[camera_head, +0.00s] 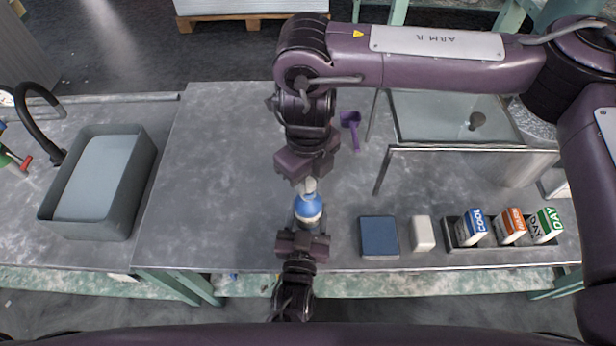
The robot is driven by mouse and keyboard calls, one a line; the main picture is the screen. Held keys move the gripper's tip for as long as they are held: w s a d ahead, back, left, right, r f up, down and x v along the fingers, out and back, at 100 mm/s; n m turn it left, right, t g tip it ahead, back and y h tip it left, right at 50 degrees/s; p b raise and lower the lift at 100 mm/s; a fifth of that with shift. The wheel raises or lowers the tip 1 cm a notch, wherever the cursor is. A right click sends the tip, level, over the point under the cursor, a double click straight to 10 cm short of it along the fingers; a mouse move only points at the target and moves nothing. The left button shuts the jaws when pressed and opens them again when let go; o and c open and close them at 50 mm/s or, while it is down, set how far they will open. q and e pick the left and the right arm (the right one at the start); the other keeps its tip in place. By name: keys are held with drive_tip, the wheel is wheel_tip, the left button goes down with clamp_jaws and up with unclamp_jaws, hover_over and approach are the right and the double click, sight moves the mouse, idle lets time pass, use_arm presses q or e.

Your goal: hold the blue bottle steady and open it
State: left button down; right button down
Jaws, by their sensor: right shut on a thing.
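The blue bottle (308,207) stands near the front edge of the grey worktop, with a pale band low on its body. My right gripper (309,182) comes in from the far side and is shut on the bottle's pale cap (310,186). My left gripper (304,228) is at the near side, with its fingers at the bottle's lower part. They partly hide the base, and I cannot tell whether they are closed on it.
A grey sink (128,190) with a black tap (38,125) is at left. A purple scoop (351,125) lies behind the bottle. To the right are a blue block (379,237), a white block (423,233), a rack of small boxes (470,227) and a glass-topped frame (450,148).

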sight(308, 182)
drive_tip(key=shift+r, duration=0.15)
drive_tip(key=shift+r, duration=1.9)
use_arm(q)
drive_tip(key=shift+c, duration=2.4)
unclamp_jaws()
drive_tip(key=shift+s, duration=0.1)
